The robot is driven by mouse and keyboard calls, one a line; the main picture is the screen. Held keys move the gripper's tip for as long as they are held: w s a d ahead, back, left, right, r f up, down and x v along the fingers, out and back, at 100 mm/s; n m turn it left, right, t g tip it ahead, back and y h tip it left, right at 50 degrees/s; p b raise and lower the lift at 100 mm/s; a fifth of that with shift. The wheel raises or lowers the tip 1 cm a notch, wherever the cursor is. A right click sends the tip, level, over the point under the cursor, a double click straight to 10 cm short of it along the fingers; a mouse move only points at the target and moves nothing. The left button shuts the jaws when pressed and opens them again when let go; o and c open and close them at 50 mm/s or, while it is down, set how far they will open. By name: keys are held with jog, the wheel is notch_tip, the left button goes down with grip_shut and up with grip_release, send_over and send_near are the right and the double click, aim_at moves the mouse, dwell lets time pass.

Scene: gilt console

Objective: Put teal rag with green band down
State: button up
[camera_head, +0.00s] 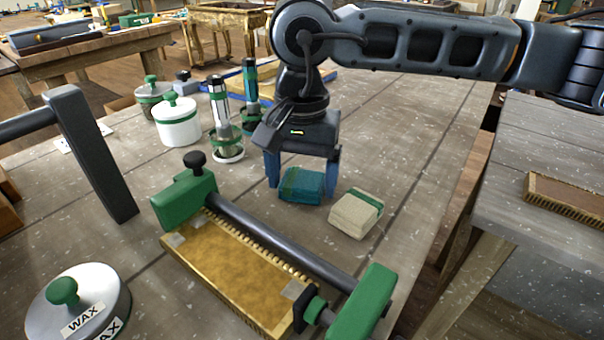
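The teal rag with green band (302,186) is a folded block at the middle of the grey plank table (420,130). My gripper (303,180) points down over it, with one blue finger at each side. The rag fills the space between the fingers, and they appear to touch its sides. Its underside is at or very near the tabletop; I cannot tell whether it rests fully there. The upper rear part of the rag is partly hidden by my gripper.
A folded beige cloth with a green band (355,213) lies close at the right. A gilt plate in a green-ended frame (230,262) is in front. A wax tin (78,305), a white lidded jar (177,122) and upright tools (222,125) stand leftward. Clear tabletop lies at the right rear.

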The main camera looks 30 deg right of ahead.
aim_at(302, 180)
jog(key=shift+o, duration=1)
jog(key=shift+r, duration=0.1)
jog(key=shift+r+p, duration=0.2)
jog(key=shift+p, duration=0.1)
notch_tip(302, 180, up, 12)
jog(key=shift+f+b, duration=0.15)
jog(key=shift+b, duration=0.25)
